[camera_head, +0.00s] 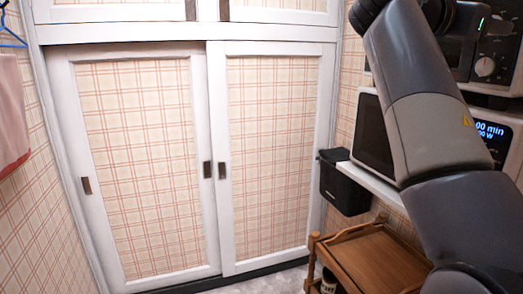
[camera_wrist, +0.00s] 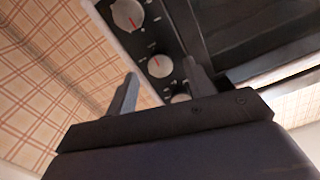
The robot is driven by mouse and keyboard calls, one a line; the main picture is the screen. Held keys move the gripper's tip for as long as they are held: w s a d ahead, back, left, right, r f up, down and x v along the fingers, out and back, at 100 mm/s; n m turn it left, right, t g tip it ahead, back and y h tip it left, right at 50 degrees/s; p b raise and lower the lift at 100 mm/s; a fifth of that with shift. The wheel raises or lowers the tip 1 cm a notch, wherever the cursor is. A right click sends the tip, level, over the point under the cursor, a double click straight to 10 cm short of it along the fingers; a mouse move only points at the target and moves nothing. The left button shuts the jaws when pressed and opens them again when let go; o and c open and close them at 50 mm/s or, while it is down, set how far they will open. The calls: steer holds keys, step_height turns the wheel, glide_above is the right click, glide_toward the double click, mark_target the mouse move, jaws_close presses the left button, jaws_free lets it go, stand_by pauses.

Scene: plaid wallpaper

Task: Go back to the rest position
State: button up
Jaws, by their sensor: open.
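My gripper (camera_wrist: 160,88) shows in the wrist view with its two grey fingers apart and nothing between them. It faces a dark panel with several round silver knobs (camera_wrist: 160,66); I cannot tell how far it is from the panel. In the head view my grey arm rises along the right side, and its upper end leaves the picture at the top, so the gripper is hidden there.
White sliding doors (camera_head: 275,150) with plaid panels stand shut ahead. At right are a microwave (camera_head: 374,135) on a white shelf, a dark appliance with knobs (camera_head: 487,67) above it, a black bin (camera_head: 343,188) and a wooden cart (camera_head: 375,262). A pink cloth (camera_head: 10,115) hangs at left.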

steer(key=v, duration=0.8)
steer(key=w+d+n+p, duration=0.3)
steer(key=d+n+p, duration=0.7)
steer(key=n, duration=1)
steer(key=shift+w+d+p, duration=0.2)
steer(key=shift+p, duration=0.2)
steer(key=shift+r, duration=0.1)
stand_by(0.4)
